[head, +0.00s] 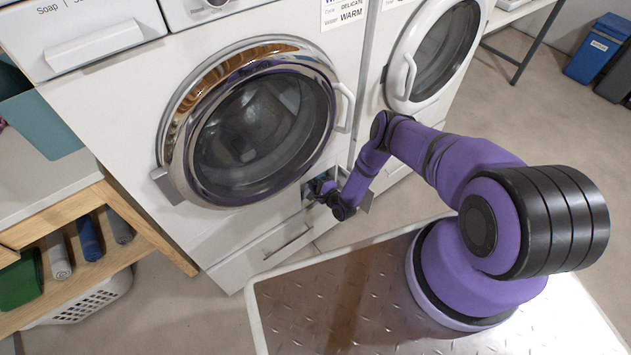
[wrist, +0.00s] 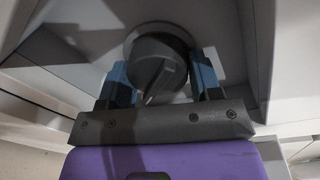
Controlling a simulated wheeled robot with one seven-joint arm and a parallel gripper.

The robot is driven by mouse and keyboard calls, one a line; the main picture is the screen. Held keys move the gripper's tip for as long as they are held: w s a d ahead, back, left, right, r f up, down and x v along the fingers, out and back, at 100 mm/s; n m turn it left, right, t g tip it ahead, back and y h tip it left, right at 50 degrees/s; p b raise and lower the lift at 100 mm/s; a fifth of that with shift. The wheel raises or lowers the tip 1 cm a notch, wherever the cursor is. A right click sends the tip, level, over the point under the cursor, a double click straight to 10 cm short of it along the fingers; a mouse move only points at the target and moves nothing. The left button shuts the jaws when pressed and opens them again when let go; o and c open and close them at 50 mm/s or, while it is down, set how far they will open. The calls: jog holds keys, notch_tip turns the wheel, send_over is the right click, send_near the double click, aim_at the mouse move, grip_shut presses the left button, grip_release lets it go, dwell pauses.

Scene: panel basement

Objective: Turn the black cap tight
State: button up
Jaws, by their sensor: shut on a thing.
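In the wrist view the black cap (wrist: 158,66) is a round, dark knob with a raised grip bar, set in a recess of a grey-white panel. My gripper (wrist: 160,78) reaches into the recess with one blue-padded finger on each side of the cap. It is shut on the cap. In the head view my gripper (head: 320,188) is at a small opening low on the front of the left washing machine (head: 225,225), below its round door. The cap is hidden there behind my gripper and arm. I cannot tell how tightly the cap sits.
An open flap (head: 362,200) stands out beside the opening. The round door (head: 262,120) above is closed, with a white handle (head: 345,108). A second machine (head: 432,60) stands to the right. A wooden shelf (head: 150,235) with a white basket (head: 85,300) is at left.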

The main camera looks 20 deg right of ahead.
jog(key=shift+s+f, duration=0.1)
jog(key=shift+s, duration=0.05)
jog(key=o, duration=0.9)
jog(key=v, duration=1)
jog(key=shift+s, duration=0.35)
jog(key=shift+d, duration=0.15)
